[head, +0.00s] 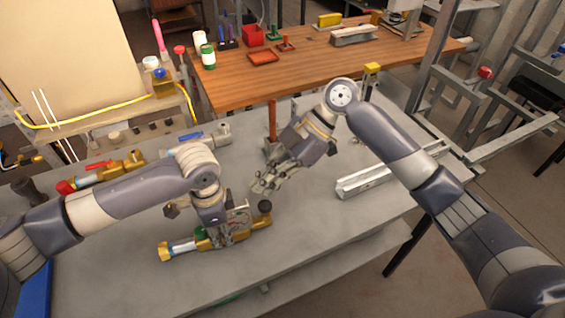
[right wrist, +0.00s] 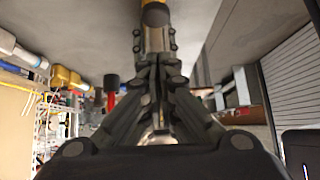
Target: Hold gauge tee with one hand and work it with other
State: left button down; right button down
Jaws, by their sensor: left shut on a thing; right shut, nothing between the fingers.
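The gauge tee (head: 185,247) is a brass fitting with a silver and blue section on its left. It lies on the grey bench, with a dark round part (head: 265,206) standing up near its right end. My left gripper (head: 222,237) comes down from above and is shut on its middle, hiding part of it. My right gripper (head: 258,190) is shut and empty, apart from the tee, above and behind its right end. In the right wrist view its closed fingers (right wrist: 154,65) point at a yellow-brown part at the top edge; I cannot tell what that is.
A brass valve with a red handle (head: 110,170) and a silver fitting with a blue handle (head: 205,137) lie at the bench's back left. A metal rail (head: 385,172) lies at the right. The grey bench (head: 320,230) is clear right of the tee. A wooden table (head: 310,75) stands behind.

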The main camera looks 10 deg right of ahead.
aim_at(263, 206)
jog(key=shift+f, duration=1.95)
jog(key=shift+f, duration=1.25)
notch_tip(263, 206, up, 5)
jog(key=shift+f, duration=0.15)
jog(key=v, duration=0.9)
jog(key=shift+d, duration=0.4)
jog(key=shift+w, duration=0.15)
